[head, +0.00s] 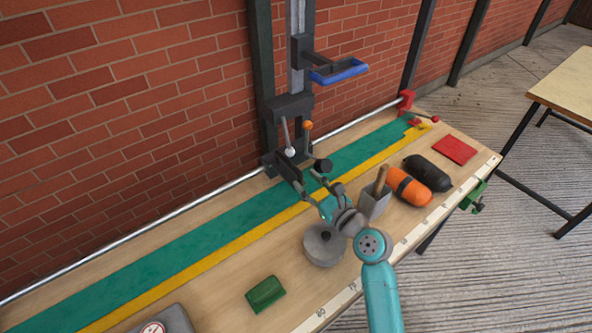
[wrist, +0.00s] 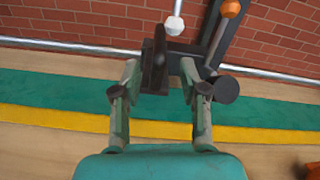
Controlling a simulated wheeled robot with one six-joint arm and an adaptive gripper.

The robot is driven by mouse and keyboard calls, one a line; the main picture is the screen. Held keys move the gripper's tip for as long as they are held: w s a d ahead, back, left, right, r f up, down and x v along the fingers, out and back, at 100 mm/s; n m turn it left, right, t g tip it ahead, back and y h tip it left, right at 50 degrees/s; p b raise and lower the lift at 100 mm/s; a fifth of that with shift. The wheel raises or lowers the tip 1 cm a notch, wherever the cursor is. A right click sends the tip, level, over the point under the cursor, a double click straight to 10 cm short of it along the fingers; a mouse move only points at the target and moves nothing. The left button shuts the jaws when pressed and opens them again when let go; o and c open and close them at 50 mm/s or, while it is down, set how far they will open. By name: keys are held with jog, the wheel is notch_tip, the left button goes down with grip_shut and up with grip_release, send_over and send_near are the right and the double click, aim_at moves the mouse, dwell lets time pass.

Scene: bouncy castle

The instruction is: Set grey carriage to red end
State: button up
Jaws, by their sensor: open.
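The grey carriage (head: 290,105) is a dark upright assembly on the silver rail along the brick wall, with a white-knobbed lever and an orange-knobbed lever. The red end (head: 406,99) is a red block at the rail's far right end, well apart from the carriage. My gripper (head: 311,185) is open at the carriage's low front. In the wrist view my open gripper (wrist: 159,75) has its fingers either side of a dark upright plate (wrist: 160,58) of the carriage. A round black knob (wrist: 225,90) is just right of the right finger. Whether either finger touches is unclear.
The bench carries a green strip (head: 215,213) and a yellow strip. A round grey weight (head: 322,246), a grey box with a handle (head: 374,202), orange and black rolls (head: 410,187) and a green block (head: 265,293) lie in front. The rail right of the carriage looks clear.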

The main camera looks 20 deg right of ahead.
aim_at(302, 176)
jog(key=x, duration=0.6)
grip_shut()
